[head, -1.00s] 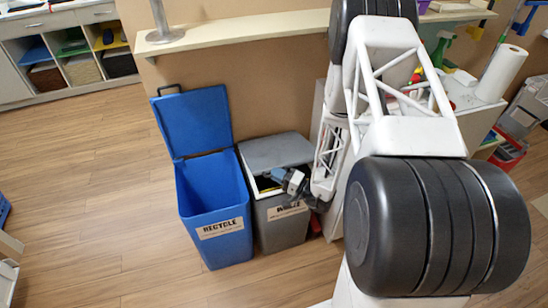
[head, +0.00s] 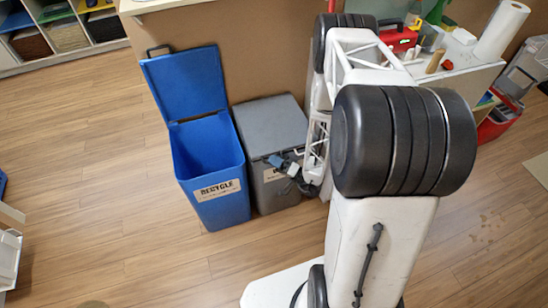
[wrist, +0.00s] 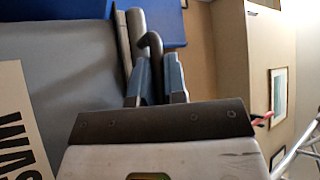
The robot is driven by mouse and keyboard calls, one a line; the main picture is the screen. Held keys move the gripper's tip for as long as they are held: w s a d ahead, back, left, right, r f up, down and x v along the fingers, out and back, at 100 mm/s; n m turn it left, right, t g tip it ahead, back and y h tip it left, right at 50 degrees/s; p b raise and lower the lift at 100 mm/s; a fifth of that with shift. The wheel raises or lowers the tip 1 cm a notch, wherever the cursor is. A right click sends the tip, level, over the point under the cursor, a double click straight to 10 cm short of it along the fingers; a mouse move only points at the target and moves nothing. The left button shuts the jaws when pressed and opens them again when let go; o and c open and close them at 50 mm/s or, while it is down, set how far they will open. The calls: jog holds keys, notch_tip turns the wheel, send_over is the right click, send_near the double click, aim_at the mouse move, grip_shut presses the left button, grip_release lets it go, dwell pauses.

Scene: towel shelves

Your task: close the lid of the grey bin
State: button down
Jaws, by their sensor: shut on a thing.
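The grey bin (head: 271,192) stands right of the blue bin. Its grey lid (head: 268,123) lies over the opening, and no dark gap shows from above. In the wrist view the lid's edge (wrist: 137,33) runs close along the bin's rim; I cannot tell whether they touch fully. My gripper (head: 285,163) is at the lid's front edge. In the wrist view its blue fingers (wrist: 157,78) are shut on the dark hooked lid handle (wrist: 153,44). The bin's label (wrist: 14,120) is partly cut off there.
The blue recycle bin (head: 212,160) stands directly left, with its blue lid (head: 184,82) raised. A wall and counter are behind the bins. A white worktop with a red toolbox (head: 398,38) is at the right.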

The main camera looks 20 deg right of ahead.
jog(key=shift+w+f, duration=0.1)
jog(key=shift+f, duration=0.15)
jog(key=c, duration=1.4)
grip_release()
jog(key=shift+c, duration=0.2)
jog(key=shift+d+f, duration=0.15)
jog(key=v, duration=0.7)
jog(key=shift+s+d, duration=0.2)
jog(key=shift+s, duration=0.05)
